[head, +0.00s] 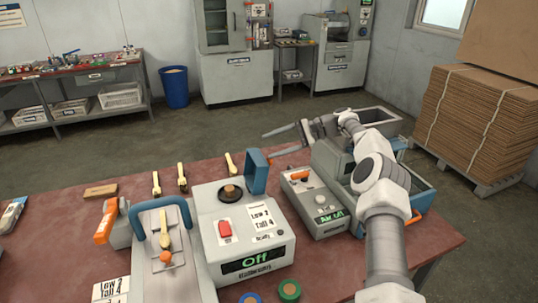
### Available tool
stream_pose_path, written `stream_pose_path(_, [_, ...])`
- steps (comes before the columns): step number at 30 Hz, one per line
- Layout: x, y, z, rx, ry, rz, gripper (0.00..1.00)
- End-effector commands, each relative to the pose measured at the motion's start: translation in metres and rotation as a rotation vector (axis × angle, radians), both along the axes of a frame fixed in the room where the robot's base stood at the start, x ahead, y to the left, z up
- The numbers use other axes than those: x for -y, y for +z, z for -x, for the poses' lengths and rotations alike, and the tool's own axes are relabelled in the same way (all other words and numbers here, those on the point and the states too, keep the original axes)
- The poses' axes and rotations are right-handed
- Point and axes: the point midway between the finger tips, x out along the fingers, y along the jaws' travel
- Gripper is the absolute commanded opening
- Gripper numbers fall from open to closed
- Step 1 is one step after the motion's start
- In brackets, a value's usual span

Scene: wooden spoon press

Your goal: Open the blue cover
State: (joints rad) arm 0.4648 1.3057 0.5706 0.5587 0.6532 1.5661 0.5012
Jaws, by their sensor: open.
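A grey press (243,232) stands on the red table, with a display reading "Off" and a red switch. An upright blue frame (257,172) stands at its back right corner. A blue bar handle (162,211) arches over the plate on its left, where a wooden spoon (164,228) lies. I cannot tell for certain which blue part is the cover. My gripper (284,143) is open and empty, in the air beyond the table's back edge, right of and beyond the blue frame. It appears apart from it. My arm hides part of the right-hand equipment.
A grey "Air off" box (315,203) stands right of the press. A blue-rimmed bin (425,205) is partly behind my arm. Several spoons lie along the table's back, beside a wooden block (101,191).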

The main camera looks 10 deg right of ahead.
Motion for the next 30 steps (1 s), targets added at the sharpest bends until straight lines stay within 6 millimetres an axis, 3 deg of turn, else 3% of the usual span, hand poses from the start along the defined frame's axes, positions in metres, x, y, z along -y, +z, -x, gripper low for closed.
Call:
stream_pose_path(3, [0.025,0.016,0.014,0.001,-0.003,0.001,0.66])
stream_pose_path(12, [0.071,0.048,0.041,0.001,-0.002,0.001,0.66])
stream_pose_path(18, [0.084,0.057,0.049,-0.001,-0.001,-0.001,0.66])
stream_pose_path(30, [0.085,0.058,0.050,0.000,0.000,0.000,0.66])
